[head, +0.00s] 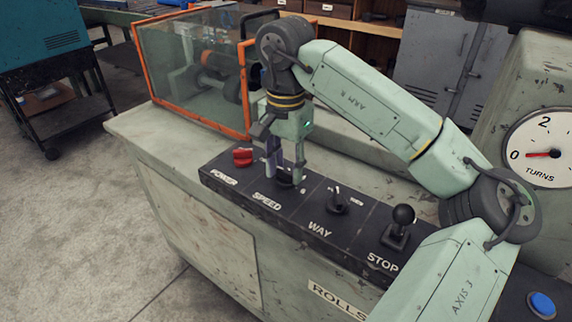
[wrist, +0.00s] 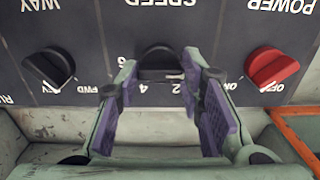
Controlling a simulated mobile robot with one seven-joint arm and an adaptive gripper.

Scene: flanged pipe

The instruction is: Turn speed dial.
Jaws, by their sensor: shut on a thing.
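The black speed dial (wrist: 158,62) is in the top middle of the wrist view, with its label upside down above it. Numbers 2 and 4 show beside it; other marks are partly hidden by the fingers. My gripper (wrist: 157,74) has one purple-padded finger on each side of the dial and is shut on it. In the head view my gripper (head: 284,174) points down at the SPEED section of the black panel (head: 319,208), and its fingers hide most of the dial (head: 286,182).
The red POWER knob (head: 242,157) is left of the speed dial in the head view. The black WAY knob (head: 338,202) and the STOP lever (head: 402,221) are to its right. A TURNS gauge (head: 541,152) reads near 0. An orange-framed guard (head: 190,70) stands behind.

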